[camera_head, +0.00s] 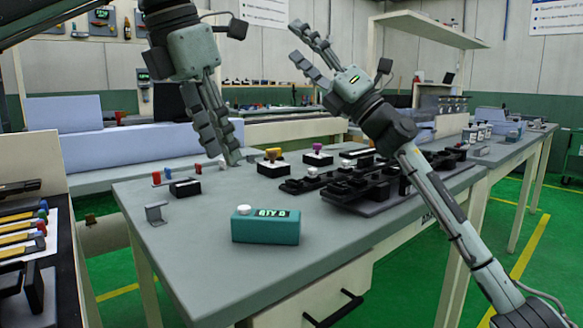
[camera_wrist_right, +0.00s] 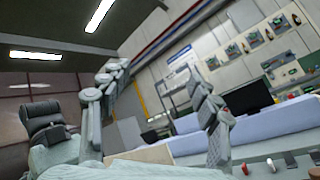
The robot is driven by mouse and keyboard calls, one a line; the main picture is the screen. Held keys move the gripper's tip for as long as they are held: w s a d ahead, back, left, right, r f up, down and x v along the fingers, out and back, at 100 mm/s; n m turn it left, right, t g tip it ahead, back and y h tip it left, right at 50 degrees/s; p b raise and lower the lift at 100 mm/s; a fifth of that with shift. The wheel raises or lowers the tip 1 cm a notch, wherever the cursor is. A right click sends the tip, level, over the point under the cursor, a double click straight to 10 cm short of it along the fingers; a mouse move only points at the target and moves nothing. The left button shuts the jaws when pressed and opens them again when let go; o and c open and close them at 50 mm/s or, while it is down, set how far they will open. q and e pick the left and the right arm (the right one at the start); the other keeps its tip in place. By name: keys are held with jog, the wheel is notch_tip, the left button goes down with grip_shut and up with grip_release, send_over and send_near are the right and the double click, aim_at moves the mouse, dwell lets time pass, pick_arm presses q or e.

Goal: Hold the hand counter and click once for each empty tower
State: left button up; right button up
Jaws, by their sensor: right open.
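The teal hand counter (camera_head: 265,228), a box with a white button on top and a display that seems to read "QTY 0", stands on the near part of the grey table (camera_head: 190,260). My left gripper (camera_head: 232,158) points down above the table's far left part, behind and apart from the counter; its fingers overlap, so its opening is unclear. My right gripper (camera_head: 296,43) is raised above the table, open and empty, pointing up and left. Its spread fingers also show in the right wrist view. I cannot tell which pieces are the towers.
A black rack of dark blocks (camera_head: 372,190) fills the table's right side. A metal bracket (camera_head: 156,214) and a black block (camera_head: 185,187) are at left. The front left is clear.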

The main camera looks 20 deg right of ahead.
jog(key=a+f+n+g+y, duration=0.1)
jog(key=a+f+n+g, duration=0.25)
jog(key=a+g, duration=0.3)
jog(key=a+f+n+g, duration=0.2)
jog(key=a+n+g, duration=0.3)
jog(key=a, duration=0.3)
jog(key=n+g+h, duration=0.5)
jog(key=g+h, duration=0.3)
jog(key=h, duration=1)
send_over(291, 214)
jog(key=f, duration=1.4)
jog(key=shift+w+a, duration=0.15)
jog(key=shift+a, duration=0.05)
jog(key=shift+s+d+f, duration=0.15)
jog(key=shift+s+d, duration=0.05)
notch_tip(291, 214, down, 7)
jog(key=shift+f, duration=0.2)
